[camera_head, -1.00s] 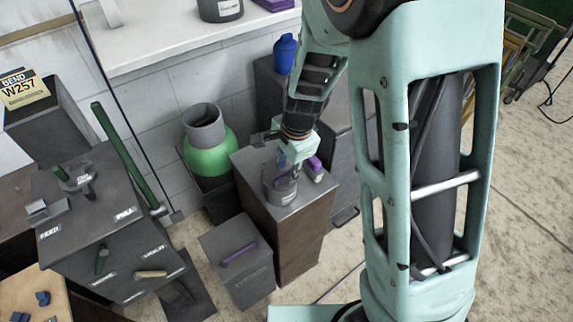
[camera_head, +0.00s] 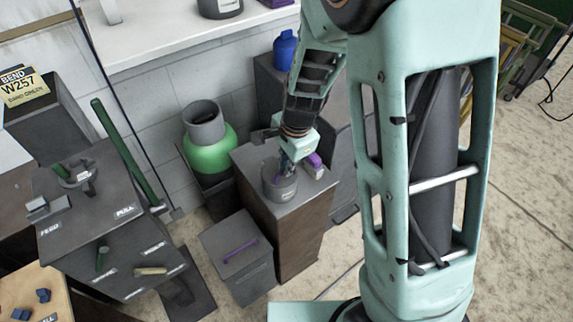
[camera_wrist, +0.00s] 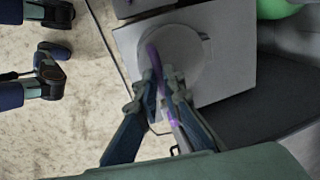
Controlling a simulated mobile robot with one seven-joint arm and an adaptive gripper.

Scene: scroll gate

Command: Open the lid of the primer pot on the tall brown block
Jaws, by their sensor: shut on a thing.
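The grey primer pot (camera_head: 281,190) stands on the tall brown block (camera_head: 303,235). In the wrist view its round pale grey top (camera_wrist: 185,52) is seen from above, with a purple handle (camera_wrist: 154,56) at its edge. My gripper (camera_head: 286,166) is over the pot from above. In the wrist view my gripper (camera_wrist: 163,82) has its two fingers on either side of the purple handle, shut on it. The fingers hide part of the handle. I cannot tell whether the lid is raised.
A small purple-topped object (camera_head: 314,161) stands beside the pot on the block. A grey box with a purple handle (camera_head: 240,255) is on the floor in front. A green cylinder (camera_head: 210,152) stands behind to the left, and a dark machine (camera_head: 95,215) stands further left.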

